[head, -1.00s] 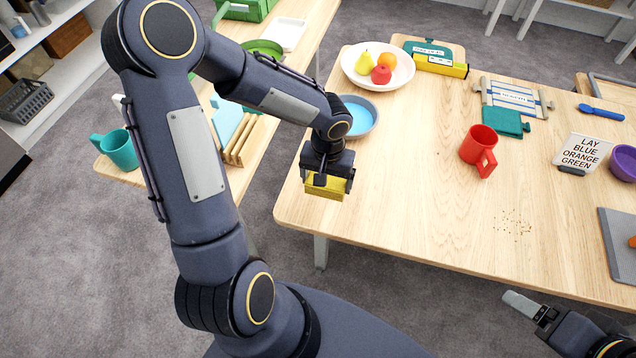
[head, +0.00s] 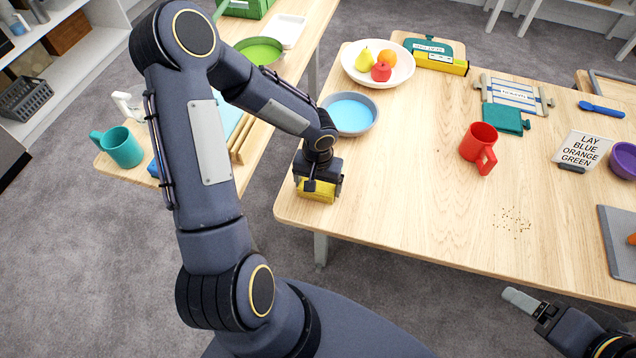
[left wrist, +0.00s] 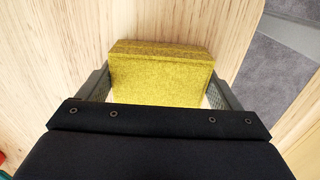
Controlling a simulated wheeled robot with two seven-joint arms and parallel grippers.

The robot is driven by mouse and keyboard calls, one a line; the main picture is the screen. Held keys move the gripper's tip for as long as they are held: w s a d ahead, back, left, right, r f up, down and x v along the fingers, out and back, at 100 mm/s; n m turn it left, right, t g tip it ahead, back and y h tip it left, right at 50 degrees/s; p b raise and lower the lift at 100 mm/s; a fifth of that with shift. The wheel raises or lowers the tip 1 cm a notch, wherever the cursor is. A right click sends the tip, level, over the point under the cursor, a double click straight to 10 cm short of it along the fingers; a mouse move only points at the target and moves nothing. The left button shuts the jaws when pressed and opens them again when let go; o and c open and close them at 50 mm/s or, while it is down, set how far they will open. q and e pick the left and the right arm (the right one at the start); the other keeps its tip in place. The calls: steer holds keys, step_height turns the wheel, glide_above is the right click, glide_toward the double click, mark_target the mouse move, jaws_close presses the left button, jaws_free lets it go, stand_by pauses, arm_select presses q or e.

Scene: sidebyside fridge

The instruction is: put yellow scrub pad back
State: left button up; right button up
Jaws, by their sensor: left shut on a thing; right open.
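The yellow scrub pad (head: 317,190) is between the fingers of my left gripper (head: 316,194), at the near left corner of the wooden table (head: 400,235). In the left wrist view the pad (left wrist: 160,75) shows as a yellow block with a finger on each side, over the wood. My left gripper is shut on it. I cannot tell whether the pad touches the tabletop. My right gripper (head: 528,308) is open and empty in front of the table's near edge at the lower right.
A blue bowl (head: 350,114) stands just behind my left gripper, with a fruit plate (head: 352,77) beyond it. Crumbs (head: 514,222) lie near the front. The table's left middle is clear.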

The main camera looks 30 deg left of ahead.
mark_target(318, 186)
arm_select(q)
steer(key=o, duration=0.9)
steer(key=shift+r+p, duration=0.15)
steer(key=shift+p, duration=0.35)
steer(key=shift+r, duration=0.3)
steer(key=r, duration=0.7)
steer(key=shift+s+d+r, duration=0.15)
steer(key=shift+s+r, duration=0.05)
steer(key=shift+s, duration=0.05)
steer(key=s+d+r+t+h, duration=0.1)
steer(key=s+r+t, duration=0.1)
steer(key=s+r, duration=0.3)
steer(key=s+d+r+t+h, duration=0.1)
steer(key=s+r, duration=0.4)
steer(key=s, duration=0.1)
steer(key=s+d+r+m+t+h, duration=0.1)
steer(key=s+d+r+t, duration=0.1)
steer(key=s+r, duration=0.3)
steer(key=shift+s+r+t+h, duration=0.15)
steer(key=shift+r+t+h, duration=0.15)
steer(key=shift+h, duration=0.1)
